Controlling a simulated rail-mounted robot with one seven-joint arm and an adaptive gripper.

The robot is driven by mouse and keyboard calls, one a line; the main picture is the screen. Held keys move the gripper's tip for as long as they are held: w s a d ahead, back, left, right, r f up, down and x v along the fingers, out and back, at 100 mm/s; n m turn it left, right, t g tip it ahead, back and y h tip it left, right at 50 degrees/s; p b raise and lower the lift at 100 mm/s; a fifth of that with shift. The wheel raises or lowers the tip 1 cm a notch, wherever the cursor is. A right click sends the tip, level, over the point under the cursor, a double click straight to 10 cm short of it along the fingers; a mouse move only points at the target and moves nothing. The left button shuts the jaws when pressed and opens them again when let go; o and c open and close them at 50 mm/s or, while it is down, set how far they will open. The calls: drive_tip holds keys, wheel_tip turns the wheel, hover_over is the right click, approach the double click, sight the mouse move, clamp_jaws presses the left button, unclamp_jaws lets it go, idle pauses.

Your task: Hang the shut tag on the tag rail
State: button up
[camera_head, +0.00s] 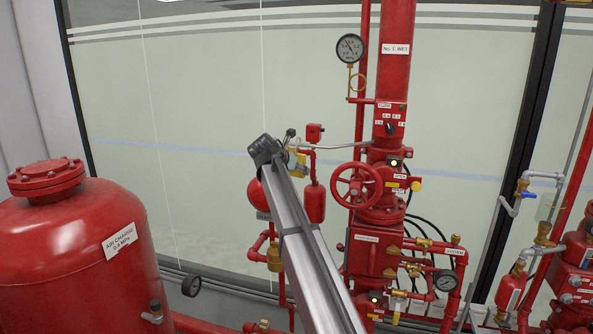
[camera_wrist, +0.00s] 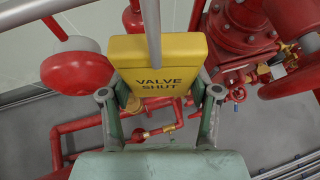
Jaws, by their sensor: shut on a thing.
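The yellow shut tag (camera_wrist: 160,62), lettered "VALVE SHUT", sits between the two fingers of my gripper (camera_wrist: 159,94) in the wrist view. The gripper is shut on it, and the lettering faces the wrist camera upright. A grey rod (camera_wrist: 152,32) comes down from the top edge and overlaps the tag's upper face. I cannot tell whether it touches the tag. In the head view a thin grey bar (camera_head: 335,147) reaches left from the red valve stack towards my arm's end; it may be the tag rail.
A red handwheel (camera_head: 358,186) stands close to the right of my arm. A red tank (camera_head: 75,250) fills the lower left. A pressure gauge (camera_head: 349,48) stands above. In the wrist view a red round body (camera_wrist: 76,82) is left of the tag and red valve flanges (camera_wrist: 243,30) are right.

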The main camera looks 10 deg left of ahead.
drive_tip(key=shift+w, duration=0.25)
drive_tip(key=shift+w+d, duration=0.1)
drive_tip(key=shift+w, duration=0.25)
drive_tip(key=shift+w+d, duration=0.1)
drive_tip(key=shift+w, duration=0.25)
drive_tip(key=shift+f, duration=1.2)
idle(1.1)
drive_tip(key=o, duration=1.2)
drive_tip(key=shift+r, duration=0.1)
